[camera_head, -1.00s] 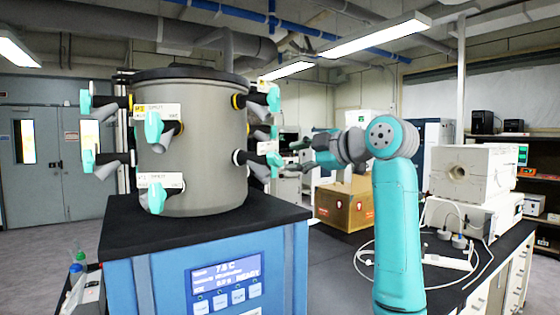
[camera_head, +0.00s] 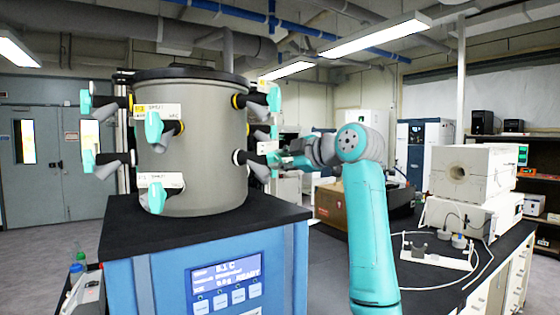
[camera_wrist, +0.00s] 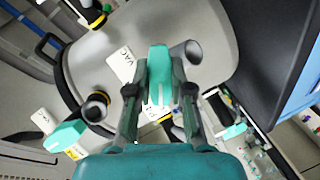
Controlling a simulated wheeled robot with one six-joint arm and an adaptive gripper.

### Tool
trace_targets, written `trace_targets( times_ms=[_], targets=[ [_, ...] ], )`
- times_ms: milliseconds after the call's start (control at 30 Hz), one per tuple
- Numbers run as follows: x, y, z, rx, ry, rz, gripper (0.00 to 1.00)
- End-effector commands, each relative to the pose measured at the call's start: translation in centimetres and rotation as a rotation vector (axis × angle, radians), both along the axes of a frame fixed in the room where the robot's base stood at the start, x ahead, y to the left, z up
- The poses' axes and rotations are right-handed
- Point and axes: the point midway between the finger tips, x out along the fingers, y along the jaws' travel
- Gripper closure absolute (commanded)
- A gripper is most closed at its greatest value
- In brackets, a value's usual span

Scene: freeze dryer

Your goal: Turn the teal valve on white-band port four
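A teal valve (camera_head: 274,160) sits on the lower right port with a white band (camera_head: 237,157), on the side of the grey drum (camera_head: 205,140). In the wrist view the teal valve handle (camera_wrist: 158,75) stands lengthwise between the two fingers of my gripper (camera_wrist: 159,78). The fingers reach along both sides of it and look open, with narrow gaps at most; contact is hard to judge. In the head view my gripper (camera_head: 288,160) is right beside this valve, at the drum's right side. The port's number is not readable.
Other teal valves (camera_head: 154,127) are spread around the drum, including an upper right one (camera_head: 273,99) and a lower front one (camera_head: 157,197). The drum stands on a blue cabinet with a display (camera_head: 226,274). A cardboard box (camera_head: 345,205) lies behind my arm.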

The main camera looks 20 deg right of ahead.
Motion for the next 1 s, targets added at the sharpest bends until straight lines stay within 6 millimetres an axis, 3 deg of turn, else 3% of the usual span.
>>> trace_targets(
  times_ms=[467, 1000],
  targets=[
    [0.03, 0.0, 0.02, 0.049, 0.054, 0.001, 1.0],
    [0.04, -0.08, 0.04, 0.353, 0.393, 0.0, 1.0]
  ],
)
